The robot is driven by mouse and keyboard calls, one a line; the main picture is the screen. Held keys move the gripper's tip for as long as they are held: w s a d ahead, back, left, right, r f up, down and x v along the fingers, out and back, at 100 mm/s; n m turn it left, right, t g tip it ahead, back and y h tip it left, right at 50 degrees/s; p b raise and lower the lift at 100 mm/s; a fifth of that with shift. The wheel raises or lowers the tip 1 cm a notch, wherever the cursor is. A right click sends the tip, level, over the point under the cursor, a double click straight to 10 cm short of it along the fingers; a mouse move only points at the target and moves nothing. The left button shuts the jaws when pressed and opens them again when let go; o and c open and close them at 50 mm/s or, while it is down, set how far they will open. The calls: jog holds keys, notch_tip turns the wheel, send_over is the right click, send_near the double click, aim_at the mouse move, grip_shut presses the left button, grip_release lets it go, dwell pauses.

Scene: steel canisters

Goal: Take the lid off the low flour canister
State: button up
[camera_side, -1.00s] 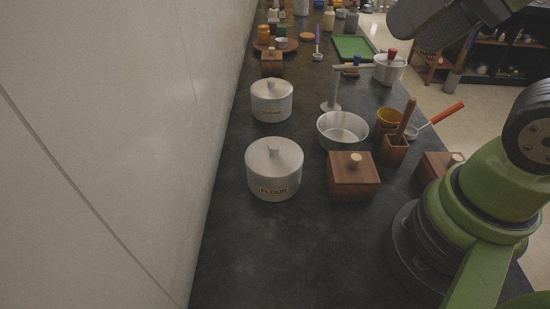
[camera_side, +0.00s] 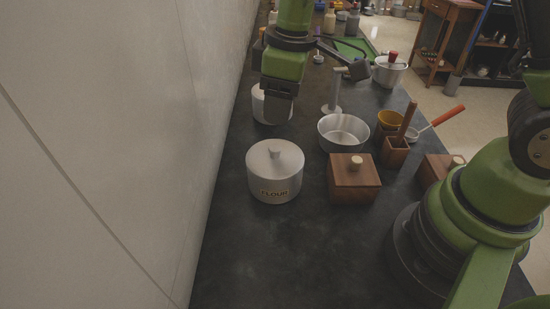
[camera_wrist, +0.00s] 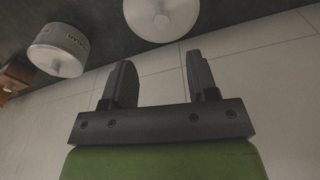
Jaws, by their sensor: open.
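The low flour canister (camera_side: 275,187) is round and pale with a dark "FLOUR" label, and stands upright on the dark counter. Its lid (camera_side: 290,158), with a short round knob (camera_side: 275,152), sits on it. In the wrist view the lid (camera_wrist: 182,17) shows at the top edge, partly cut off, beyond the fingertips. My gripper (camera_side: 279,116) points down above the counter, behind the flour canister in the side view and in front of the sugar canister (camera_side: 258,104), which it partly hides.
The wall (camera_side: 120,150) runs close along the left. A wooden box (camera_side: 352,190) with a knob stands right of the flour canister. An open metal pan (camera_side: 343,143) and a paper-roll-like stand (camera_side: 336,92) are behind it. The counter in front is clear.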

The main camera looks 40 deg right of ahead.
aim_at(275, 148)
jog(key=f, duration=0.9)
jog(key=shift+w+a, duration=0.2)
jog(key=shift+a, duration=0.15)
grip_shut()
